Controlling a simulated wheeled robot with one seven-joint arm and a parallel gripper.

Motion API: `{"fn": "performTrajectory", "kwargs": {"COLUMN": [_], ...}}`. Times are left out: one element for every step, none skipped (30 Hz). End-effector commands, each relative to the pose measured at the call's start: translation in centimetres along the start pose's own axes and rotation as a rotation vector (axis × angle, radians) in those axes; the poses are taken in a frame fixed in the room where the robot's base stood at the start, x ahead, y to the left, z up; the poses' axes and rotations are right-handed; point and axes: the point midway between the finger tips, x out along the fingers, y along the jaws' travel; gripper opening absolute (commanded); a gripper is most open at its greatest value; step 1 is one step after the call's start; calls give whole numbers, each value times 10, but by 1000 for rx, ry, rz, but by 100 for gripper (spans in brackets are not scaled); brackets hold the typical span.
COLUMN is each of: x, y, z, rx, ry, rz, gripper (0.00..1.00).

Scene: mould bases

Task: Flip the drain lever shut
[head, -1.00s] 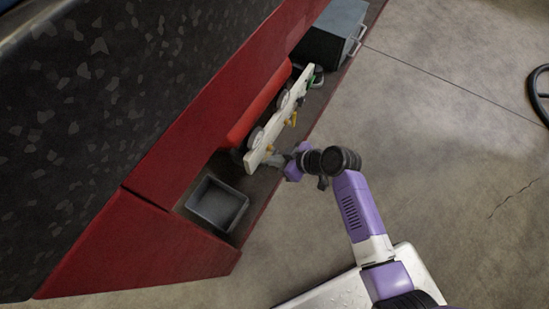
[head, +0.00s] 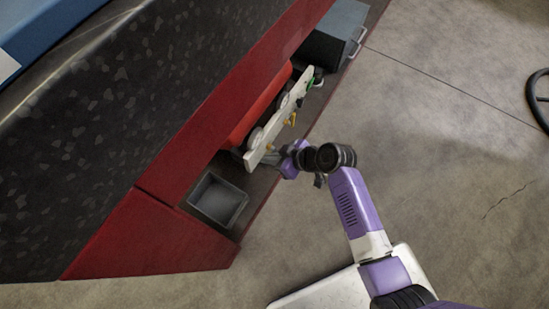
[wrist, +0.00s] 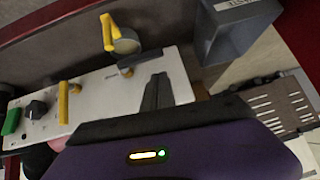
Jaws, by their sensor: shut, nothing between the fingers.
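A pale panel (head: 263,142) carries several controls, and it also fills the left of the wrist view (wrist: 98,92). In the wrist view one yellow lever (wrist: 108,32) stands out from a round grey fitting (wrist: 127,42) beyond the panel's upper edge. A second yellow lever (wrist: 64,100) stands on the panel face. I cannot read any marking that says which is the drain lever. My gripper (wrist: 157,90) is shut and empty, with its dark fingers over the panel's right end, apart from both levers. In the head view my gripper (head: 270,158) is at the panel's lower end.
A black knob (wrist: 36,109) and a green switch (wrist: 12,121) sit at the panel's left. A grey bin (head: 218,201), labelled in the wrist view (wrist: 232,30), stands near the panel's end. Red walls (head: 200,130) close in behind. Open floor (head: 440,150) lies right.

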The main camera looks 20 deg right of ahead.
Motion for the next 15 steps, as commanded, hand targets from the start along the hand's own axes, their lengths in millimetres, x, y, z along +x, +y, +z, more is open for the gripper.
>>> {"fn": "performTrajectory", "kwargs": {"x": [-7,-9,-14,-22,-28,-38,-44,-51,-59,-65,-70,-77,-82,-86,-90], "y": [-4,-5,-6,-6,-7,-7,-7,-8,-8,-9,-9,-10,-10,-10,-10], "z": [-14,-18,-20,-18,-17,-17,-17,-17,-16,-17,-16,-16,-16,-15,-16], "rx": [-2,-2,0,2,3,2,2,1,2,1,2,2,2,1,0], "ry": [-1,-2,-3,-2,-3,-2,-2,-2,-2,-2,-2,-1,-2,-2,-1], "rz": [-4,-5,-5,-3,-4,-2,-3,-3,-2,-3,-3,-3,-3,-3,-3], "gripper": [0,0,0,0,0,0,0,0,0,0,0,0,0,0,0]}}
